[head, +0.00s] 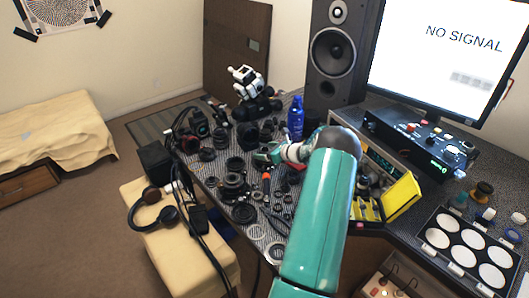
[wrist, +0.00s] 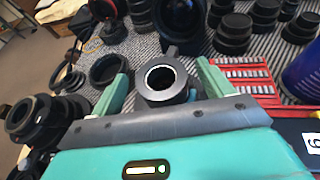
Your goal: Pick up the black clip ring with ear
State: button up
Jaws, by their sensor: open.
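My gripper (wrist: 163,70) is open, with one green finger to the left of the ring and one to the right. Gaps show between the ring and both fingers; the ring's near edge is partly hidden by the gripper body. In the head view my gripper (head: 270,154) is low over the table among the parts, and I cannot make out the ring there.
Dark lens rings and barrels crowd the patterned table, including an open ring (wrist: 109,69) close to the left finger. A red tray of small pieces (wrist: 245,75) lies right of the right finger. A blue bottle (head: 296,118) and a speaker (head: 333,55) stand behind.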

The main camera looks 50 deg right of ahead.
jog(key=shift+w+f, duration=0.15)
jog(key=shift+w, duration=0.1)
jog(key=c, duration=1)
jog(key=shift+c, duration=0.2)
